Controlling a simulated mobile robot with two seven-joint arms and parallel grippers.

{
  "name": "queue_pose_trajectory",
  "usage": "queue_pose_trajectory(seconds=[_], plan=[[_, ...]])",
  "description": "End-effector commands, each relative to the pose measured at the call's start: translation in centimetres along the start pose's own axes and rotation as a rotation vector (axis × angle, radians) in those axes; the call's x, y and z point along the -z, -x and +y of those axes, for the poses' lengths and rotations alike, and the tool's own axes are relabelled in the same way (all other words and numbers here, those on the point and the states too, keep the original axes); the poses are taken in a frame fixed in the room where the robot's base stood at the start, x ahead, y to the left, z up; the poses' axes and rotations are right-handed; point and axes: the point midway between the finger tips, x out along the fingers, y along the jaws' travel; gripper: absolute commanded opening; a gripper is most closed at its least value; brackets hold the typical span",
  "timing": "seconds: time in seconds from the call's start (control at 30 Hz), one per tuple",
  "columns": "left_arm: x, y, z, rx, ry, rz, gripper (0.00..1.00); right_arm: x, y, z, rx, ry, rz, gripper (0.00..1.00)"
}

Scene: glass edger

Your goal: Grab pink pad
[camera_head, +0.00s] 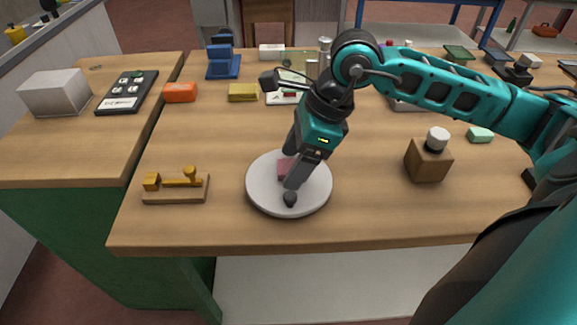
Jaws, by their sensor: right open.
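The pink pad (284,169) lies on a round pale plate (259,199) near the front of the wooden table; part of it is hidden behind my gripper. My right gripper (290,178) reaches down over the plate from the right, with its fingers on either side of the pink pad. It is open, and one dark fingertip is low over the front of the plate. Whether the fingers touch the pad cannot be told. My left gripper is not in view.
A wooden block with a brass piece (176,188) stands left of the plate. A brown box with a white cap (428,160) is to the right. Orange (180,92) and yellow (243,92) blocks lie behind. A mint-green pad (481,135) is far right. The table's front edge is close.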

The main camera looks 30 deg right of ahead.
Motion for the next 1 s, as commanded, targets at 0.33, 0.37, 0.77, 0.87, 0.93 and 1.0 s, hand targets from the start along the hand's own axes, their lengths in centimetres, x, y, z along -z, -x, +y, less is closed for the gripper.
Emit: queue_pose_trajectory(seconds=[0.33, 0.37, 0.77, 0.87, 0.93, 1.0], plan=[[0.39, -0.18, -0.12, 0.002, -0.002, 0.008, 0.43, 0.01, 0.05, -0.01, 0.000, 0.000, 0.000, 0.50], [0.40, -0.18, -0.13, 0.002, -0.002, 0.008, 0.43, 0.01, 0.05, -0.01, 0.000, 0.000, 0.000, 0.47], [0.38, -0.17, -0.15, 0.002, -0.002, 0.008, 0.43, 0.01, 0.07, -0.02, 0.000, 0.000, 0.000, 0.13], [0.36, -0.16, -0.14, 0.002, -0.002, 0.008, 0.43, 0.01, 0.07, -0.02, 0.000, 0.000, 0.000, 0.13], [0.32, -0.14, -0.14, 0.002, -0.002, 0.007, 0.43, 0.00, 0.09, -0.02, 0.001, 0.000, 0.000, 0.13], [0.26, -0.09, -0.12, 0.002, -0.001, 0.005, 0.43, -0.07, 0.23, -0.03, 0.001, 0.000, 0.000, 0.13]])
